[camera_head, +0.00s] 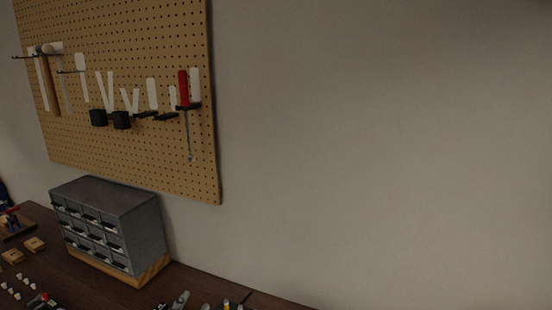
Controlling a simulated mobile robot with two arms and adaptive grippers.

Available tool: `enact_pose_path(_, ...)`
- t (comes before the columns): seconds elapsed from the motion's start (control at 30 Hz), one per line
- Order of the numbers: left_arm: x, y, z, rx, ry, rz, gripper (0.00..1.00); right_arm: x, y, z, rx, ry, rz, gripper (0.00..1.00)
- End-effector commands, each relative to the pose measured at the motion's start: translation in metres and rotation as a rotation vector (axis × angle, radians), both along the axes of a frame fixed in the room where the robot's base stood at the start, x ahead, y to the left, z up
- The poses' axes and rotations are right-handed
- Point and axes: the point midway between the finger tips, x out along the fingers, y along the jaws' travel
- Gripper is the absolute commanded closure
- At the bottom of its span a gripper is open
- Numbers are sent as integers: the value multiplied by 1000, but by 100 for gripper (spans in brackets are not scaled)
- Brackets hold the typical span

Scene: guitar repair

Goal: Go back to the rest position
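Neither of my grippers shows in the head view, and no part of my arms can be made out. The task names no object to handle. The view is tilted toward a bare wall and a pegboard (130,150). A red-handled screwdriver (184,90) hangs upright in a holder on the pegboard's right side, its shaft pointing down.
A grey drawer cabinet (145,225) stands on a wooden base (153,272) on the dark workbench (190,279). Small wooden blocks (35,244) and several small white parts (18,287) lie left of it. Tools (181,299) at the bottom are cut off. The wall at right is bare.

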Motion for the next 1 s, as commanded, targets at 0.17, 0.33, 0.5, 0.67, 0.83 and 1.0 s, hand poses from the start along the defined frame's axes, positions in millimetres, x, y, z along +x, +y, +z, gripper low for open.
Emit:
enact_pose_path(0.17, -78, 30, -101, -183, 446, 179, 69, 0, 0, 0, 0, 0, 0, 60)
enact_pose_path(0.33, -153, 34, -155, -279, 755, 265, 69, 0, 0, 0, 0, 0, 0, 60)
enact_pose_path(0.5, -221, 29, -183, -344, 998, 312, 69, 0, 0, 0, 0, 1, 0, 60)
enact_pose_path(0.67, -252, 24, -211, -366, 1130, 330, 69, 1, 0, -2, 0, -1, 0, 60)
enact_pose_path(0.83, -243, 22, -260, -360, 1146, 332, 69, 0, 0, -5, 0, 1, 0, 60)
enact_pose_path(1.0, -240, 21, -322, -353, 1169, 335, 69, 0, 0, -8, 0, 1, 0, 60)
